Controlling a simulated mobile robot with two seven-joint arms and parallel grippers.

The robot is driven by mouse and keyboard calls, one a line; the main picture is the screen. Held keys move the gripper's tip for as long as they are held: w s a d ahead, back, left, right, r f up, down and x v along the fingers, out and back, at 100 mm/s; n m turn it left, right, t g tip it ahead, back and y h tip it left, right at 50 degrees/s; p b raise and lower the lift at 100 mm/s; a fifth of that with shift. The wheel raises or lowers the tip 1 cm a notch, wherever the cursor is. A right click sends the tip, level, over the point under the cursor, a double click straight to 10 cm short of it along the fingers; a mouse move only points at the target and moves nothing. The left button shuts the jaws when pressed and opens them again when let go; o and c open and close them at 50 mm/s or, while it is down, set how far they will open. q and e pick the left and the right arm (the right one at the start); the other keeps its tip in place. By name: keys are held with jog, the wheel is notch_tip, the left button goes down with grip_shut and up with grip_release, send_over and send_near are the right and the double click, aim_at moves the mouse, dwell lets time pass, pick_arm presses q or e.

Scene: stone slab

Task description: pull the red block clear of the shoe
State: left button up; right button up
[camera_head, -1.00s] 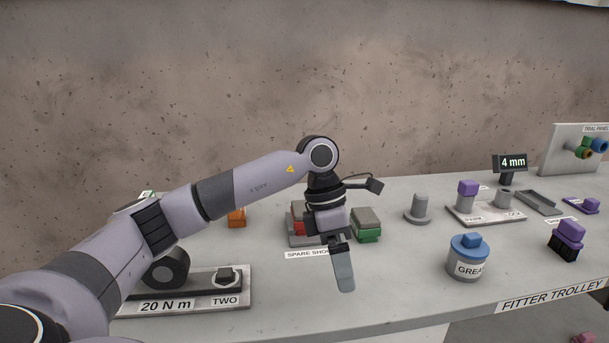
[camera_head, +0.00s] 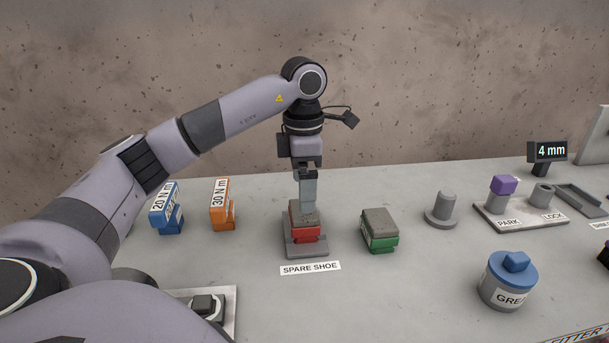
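The red block (camera_head: 305,234), with a grey top, sits in the grey shoe (camera_head: 306,251) behind the "SPARE SHOE" label (camera_head: 310,268). My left gripper (camera_head: 308,207) points straight down over it, its fingertips at the block's grey top. The fingers line up in this view, so I cannot tell whether they are open, or whether they touch the block. The block's far side is hidden. My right gripper is not in view.
A green block (camera_head: 380,231) with a grey top stands close to the right of the shoe. Orange (camera_head: 222,205) and blue (camera_head: 167,211) labelled blocks stand to the left. A grey peg (camera_head: 442,210) and a grease pot (camera_head: 508,279) are further right. The bench in front of the shoe is clear.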

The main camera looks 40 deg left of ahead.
pick_arm(q)
notch_tip(320, 180, down, 7)
jog(key=shift+s+r, duration=0.1)
jog(key=shift+r, duration=0.05)
dwell(0.4)
jog(key=c, duration=1.1)
jog(key=shift+o, duration=0.2)
jog(key=shift+s+d, duration=0.9)
jog(key=shift+d, duration=0.25)
jog(key=shift+s+d, duration=0.9)
jog(key=shift+d, duration=0.25)
jog(key=shift+s+d, duration=0.9)
jog(key=shift+d, duration=0.25)
jog(key=shift+r+p, duration=0.1)
jog(key=shift+p, duration=0.2)
jog(key=shift+s+d+r+p, duration=0.25)
jog(key=shift+d+r+p, duration=0.1)
jog(key=shift+r, duration=0.1)
jog(key=shift+s+d+r+p, duration=0.7)
jog(key=shift+d+r, duration=0.15)
jog(key=shift+r, duration=0.1)
